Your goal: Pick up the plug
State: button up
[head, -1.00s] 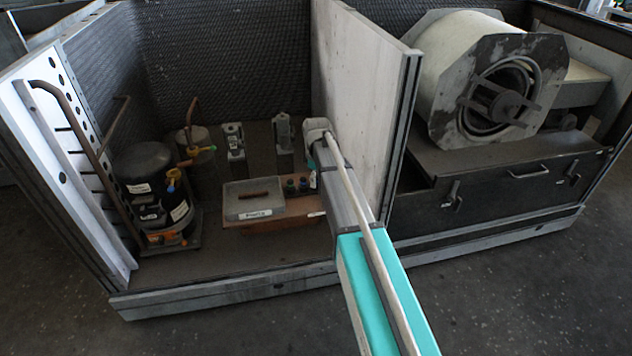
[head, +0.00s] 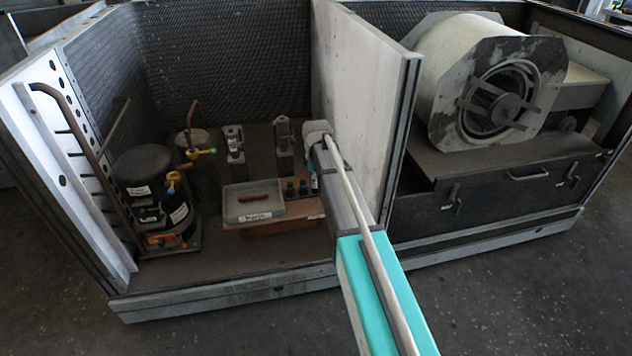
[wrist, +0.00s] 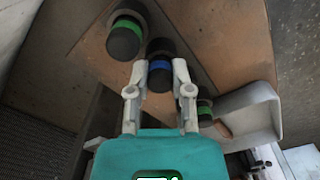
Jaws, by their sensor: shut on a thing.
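In the wrist view several dark round plugs with coloured bands stand on a brown board. The blue-banded plug (wrist: 159,79) is between the two pale fingers of my gripper (wrist: 160,72), which is shut on it. A green-banded plug (wrist: 124,41) stands to its upper left, and another green-banded plug (wrist: 204,110) is to the right of the right finger. In the head view two small dark plugs (head: 290,188) show on the brown block, left of my arm. The fingertips are hidden there. I cannot tell whether the held plug is clear of the board.
A grey tray (head: 232,213) with a brown rod (head: 260,198) sits on the brown block (head: 275,226). A black compressor (head: 140,165) stands at left. A pale partition wall (head: 365,90) rises close to the right of my arm, with a large blower (head: 470,75) beyond it.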

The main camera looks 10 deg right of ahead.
jog(key=shift+r, duration=0.15)
notch_tip(320, 180, up, 2)
jog(key=shift+r+p, duration=0.1)
jog(key=shift+p, duration=1.15)
jog(key=s+r+p, duration=1)
jog(key=s, duration=0.4)
jog(key=shift+a+r, duration=0.2)
jog(key=shift+d, duration=0.1)
